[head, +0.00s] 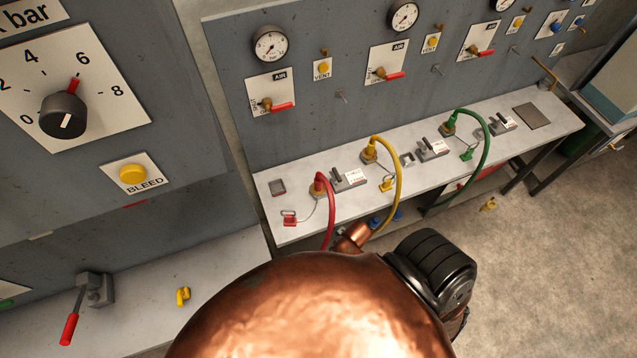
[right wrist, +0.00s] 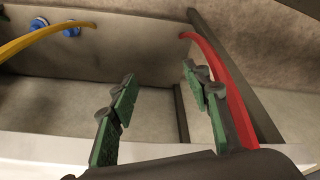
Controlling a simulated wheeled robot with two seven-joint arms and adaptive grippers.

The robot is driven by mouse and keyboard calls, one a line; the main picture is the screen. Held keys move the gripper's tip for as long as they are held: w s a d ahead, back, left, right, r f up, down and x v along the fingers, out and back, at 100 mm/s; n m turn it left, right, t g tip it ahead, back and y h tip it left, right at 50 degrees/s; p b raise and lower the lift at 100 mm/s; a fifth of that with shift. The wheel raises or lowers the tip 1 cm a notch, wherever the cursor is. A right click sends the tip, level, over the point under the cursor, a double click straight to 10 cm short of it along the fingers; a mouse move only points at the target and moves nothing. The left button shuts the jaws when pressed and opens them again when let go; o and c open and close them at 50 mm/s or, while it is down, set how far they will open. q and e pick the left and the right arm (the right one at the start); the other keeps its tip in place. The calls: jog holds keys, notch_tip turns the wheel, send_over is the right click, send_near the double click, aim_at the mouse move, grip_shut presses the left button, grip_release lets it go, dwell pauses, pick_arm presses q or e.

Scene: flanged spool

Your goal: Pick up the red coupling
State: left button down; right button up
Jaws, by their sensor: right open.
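A red hose (head: 330,215) rises from a brass fitting (head: 317,190) on the bench and bends down over the front edge. Its lower end is hidden behind my copper arm, and I cannot make out a separate red coupling there. In the right wrist view the red hose (right wrist: 222,75) runs down past the right-hand finger, partly hidden by it. My right gripper (right wrist: 157,76) is open, with nothing between its green-padded fingers. The hose lies outside the gap; whether it touches the finger I cannot tell. My left gripper is in neither view.
A red cap (head: 290,218) lies on the bench (head: 290,237) by the fitting. Yellow (head: 398,185) and green (head: 487,150) hoses loop over the bench to the right. A gauge panel (head: 340,60) stands behind. The floor (head: 540,270) at right is mostly clear.

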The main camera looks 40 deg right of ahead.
jog(key=w+a+r+n+p, duration=0.1)
jog(key=w+r+p, duration=0.1)
jog(key=r, duration=0.8)
jog(key=w+a+r+p, duration=0.1)
jog(key=r+p, duration=0.1)
jog(key=r, duration=0.9)
notch_tip(320, 180, up, 3)
jog(key=n+y+p, duration=0.2)
jog(key=n, duration=0.1)
send_over(319, 179)
jog(key=s, duration=0.2)
jog(key=shift+t, duration=0.4)
jog(key=x, duration=0.3)
jog(key=p+x, duration=0.1)
jog(key=x, duration=0.1)
jog(key=shift+w+d+f, duration=0.15)
jog(key=shift+d+f, duration=0.1)
jog(key=shift+f, duration=0.15)
jog(key=shift+w+f, duration=0.1)
jog(key=shift+f, duration=0.3)
grip_shut()
jog(key=shift+r, duration=0.1)
